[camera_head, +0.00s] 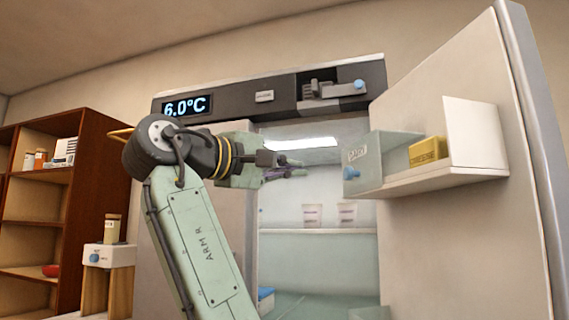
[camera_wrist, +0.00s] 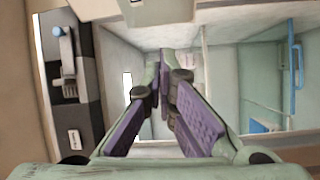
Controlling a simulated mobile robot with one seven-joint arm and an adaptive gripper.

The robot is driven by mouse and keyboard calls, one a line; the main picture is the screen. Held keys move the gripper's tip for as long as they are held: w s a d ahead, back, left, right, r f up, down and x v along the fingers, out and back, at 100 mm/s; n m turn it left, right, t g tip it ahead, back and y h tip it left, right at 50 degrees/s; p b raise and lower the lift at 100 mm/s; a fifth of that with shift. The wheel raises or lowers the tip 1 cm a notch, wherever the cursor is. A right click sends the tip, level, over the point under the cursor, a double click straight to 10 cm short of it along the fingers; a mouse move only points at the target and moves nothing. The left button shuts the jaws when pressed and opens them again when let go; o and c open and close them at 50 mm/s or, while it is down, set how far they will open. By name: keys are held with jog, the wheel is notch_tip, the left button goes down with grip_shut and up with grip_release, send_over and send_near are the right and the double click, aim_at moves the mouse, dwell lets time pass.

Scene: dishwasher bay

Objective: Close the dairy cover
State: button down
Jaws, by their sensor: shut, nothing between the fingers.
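The dairy cover (camera_head: 395,150) is a clear panel with a blue knob (camera_head: 350,173) and a small tilted label. It sticks out from the dairy shelf (camera_head: 440,181) on the inside of the open fridge door, and a yellow cheese block (camera_head: 428,150) shows on that shelf. The cover looks open. My gripper (camera_head: 303,172) is shut and empty in front of the fridge opening, left of the blue knob and apart from it. In the wrist view my gripper's purple-padded fingers (camera_wrist: 166,62) point into the fridge. I cannot make out the cover clearly there.
The fridge door (camera_head: 470,245) stands wide open on the right. A dark control panel (camera_head: 235,104) with a slider and blue knob runs above the opening. A brown shelf unit (camera_head: 92,145) stands at left.

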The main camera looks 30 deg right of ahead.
jog(key=s+d+p, duration=0.2)
jog(key=d, duration=0.4)
jog(key=shift+s, duration=0.25)
jog(key=shift+f, duration=0.1)
